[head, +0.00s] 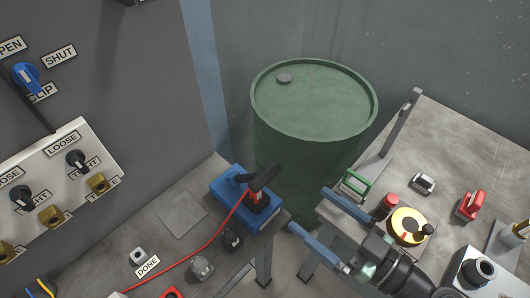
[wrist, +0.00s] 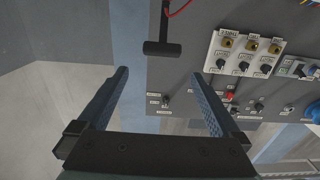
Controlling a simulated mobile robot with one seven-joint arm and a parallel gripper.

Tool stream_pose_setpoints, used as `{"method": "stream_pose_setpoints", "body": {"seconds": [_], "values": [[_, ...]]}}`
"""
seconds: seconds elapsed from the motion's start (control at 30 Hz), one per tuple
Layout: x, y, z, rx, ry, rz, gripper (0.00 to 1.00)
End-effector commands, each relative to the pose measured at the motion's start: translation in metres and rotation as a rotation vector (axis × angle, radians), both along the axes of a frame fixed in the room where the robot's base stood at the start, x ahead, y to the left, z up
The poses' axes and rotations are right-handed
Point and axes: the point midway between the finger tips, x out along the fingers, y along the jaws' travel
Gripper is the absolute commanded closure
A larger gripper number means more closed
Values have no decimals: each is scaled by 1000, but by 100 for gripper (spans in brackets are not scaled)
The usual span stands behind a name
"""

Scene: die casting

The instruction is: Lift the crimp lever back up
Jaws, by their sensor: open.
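The crimp tool is a blue block (head: 226,197) at the end of the grey bench. Its black lever (head: 264,178) has a T-shaped handle, and a red lead runs to the tool. In the wrist view the black lever (wrist: 164,22) hangs from the top edge, its crossbar beyond and roughly between my fingertips. My gripper (head: 308,208) is open and empty, right of the lever and apart from it. Both blue fingers also show in the wrist view (wrist: 160,72). How far the lever is tilted is hard to tell.
A green drum (head: 315,115) stands behind the tool. A second table (head: 440,140) on the right holds a yellow dial (head: 408,226), a red clamp (head: 471,205) and a slanted grey post (head: 402,122). Black knobs stand beside the blue block. A control panel (head: 60,175) is at left.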

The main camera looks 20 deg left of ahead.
Motion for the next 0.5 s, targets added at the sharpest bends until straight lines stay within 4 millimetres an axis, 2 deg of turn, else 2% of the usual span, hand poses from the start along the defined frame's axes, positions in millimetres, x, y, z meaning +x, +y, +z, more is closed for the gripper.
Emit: {"method": "stream_pose_setpoints", "body": {"seconds": [0.17, 0.27, 0.5], "values": [[-1, 9, 3, 15, -11, 12, 0], [3, 23, 3, 15, -9, 14, 0], [21, 71, 5, 13, -8, 13, 0]]}}
